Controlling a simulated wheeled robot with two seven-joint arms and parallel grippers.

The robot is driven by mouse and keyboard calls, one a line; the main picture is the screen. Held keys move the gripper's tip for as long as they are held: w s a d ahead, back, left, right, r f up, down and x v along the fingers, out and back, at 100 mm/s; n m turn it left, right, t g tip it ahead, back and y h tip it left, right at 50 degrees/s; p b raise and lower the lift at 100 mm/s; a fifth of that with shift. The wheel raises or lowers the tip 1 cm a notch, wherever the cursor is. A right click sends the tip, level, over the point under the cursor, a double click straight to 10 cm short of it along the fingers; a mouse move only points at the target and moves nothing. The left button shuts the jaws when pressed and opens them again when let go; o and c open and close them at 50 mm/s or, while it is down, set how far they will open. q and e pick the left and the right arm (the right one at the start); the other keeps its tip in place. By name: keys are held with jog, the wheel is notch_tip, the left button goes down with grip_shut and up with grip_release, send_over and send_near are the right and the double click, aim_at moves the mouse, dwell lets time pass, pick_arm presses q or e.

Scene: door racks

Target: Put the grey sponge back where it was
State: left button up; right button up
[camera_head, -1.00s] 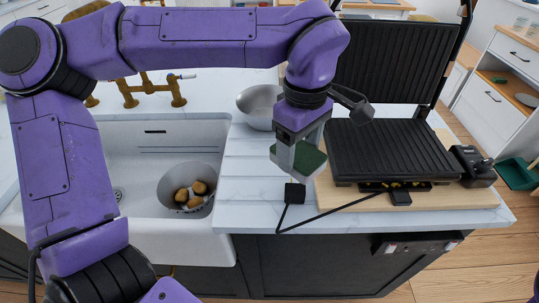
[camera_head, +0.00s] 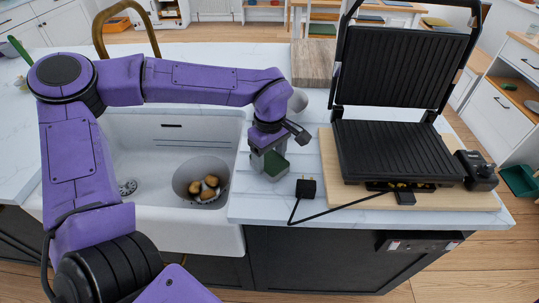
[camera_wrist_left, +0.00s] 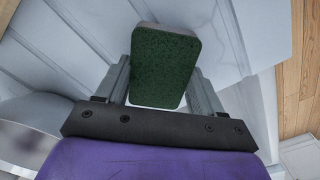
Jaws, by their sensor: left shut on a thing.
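My left gripper (camera_head: 269,164) is shut on the sponge (camera_head: 275,166), held over the grooved drainboard just right of the sink. In the left wrist view the sponge (camera_wrist_left: 165,68) sits between the two fingers of the left gripper (camera_wrist_left: 162,85), its dark green face toward the camera and a pale edge showing. The grey part is mostly hidden. I cannot tell whether the sponge touches the counter. My right gripper is not in view.
The white sink (camera_head: 130,225) holds a colander (camera_head: 180,182) with several potatoes. A black open grill (camera_head: 395,150) stands on a wooden board (camera_head: 440,203) to the right. A plug (camera_head: 306,188) with its cord lies near the counter's front. A wooden block (camera_head: 312,62) is behind.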

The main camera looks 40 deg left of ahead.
aim_at(269, 160)
pick_arm(q)
jog(key=shift+s, duration=0.1)
jog(key=o, duration=0.9)
jog(key=shift+f, duration=0.1)
jog(key=shift+o, duration=0.2)
notch_tip(269, 160, up, 12)
jog(key=shift+r, duration=0.25)
